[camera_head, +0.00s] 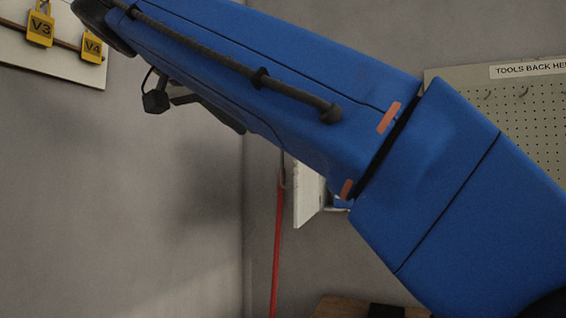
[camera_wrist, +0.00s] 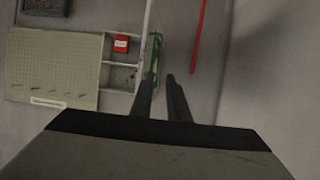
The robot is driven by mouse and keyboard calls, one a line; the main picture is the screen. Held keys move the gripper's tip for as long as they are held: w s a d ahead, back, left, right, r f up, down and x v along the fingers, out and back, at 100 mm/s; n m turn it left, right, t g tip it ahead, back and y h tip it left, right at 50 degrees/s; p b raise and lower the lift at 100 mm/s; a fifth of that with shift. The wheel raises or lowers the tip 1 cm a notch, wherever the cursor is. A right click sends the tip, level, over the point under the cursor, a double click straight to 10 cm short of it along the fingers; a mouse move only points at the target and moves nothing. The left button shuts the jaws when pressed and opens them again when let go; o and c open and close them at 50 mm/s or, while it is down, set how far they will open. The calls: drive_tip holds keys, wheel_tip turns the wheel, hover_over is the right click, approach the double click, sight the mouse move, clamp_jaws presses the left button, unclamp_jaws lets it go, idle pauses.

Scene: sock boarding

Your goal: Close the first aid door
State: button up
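The white first aid cabinet (camera_wrist: 118,78) is seen in the wrist view with its shelved inside exposed. Its door (camera_wrist: 147,30) stands open and shows nearly edge-on, with a green patch beside it (camera_wrist: 155,50). My gripper (camera_wrist: 160,77) has two dark fingers with a narrow empty gap between them. The left finger overlaps the near end of the door in the picture; I cannot tell if they touch. In the head view, a white panel (camera_head: 307,193) shows below my blue arm, which hides most of the cabinet and pegboard area.
A red box (camera_wrist: 121,43) is inside the cabinet. A pegboard (camera_wrist: 55,65) with hooks adjoins it. A red pipe or cord (camera_head: 278,240) runs along the wall near the corner. Yellow tags (camera_head: 40,28) hang on a board at upper left. Bare wall lies right of the fingers in the wrist view.

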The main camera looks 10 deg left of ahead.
hover_over(282, 185)
drive_tip(key=f, duration=0.6)
drive_tip(key=shift+w+f, duration=0.25)
drive_tip(key=shift+f, duration=0.05)
drive_tip(key=shift+c, duration=0.6)
clamp_jaws()
idle(0.7)
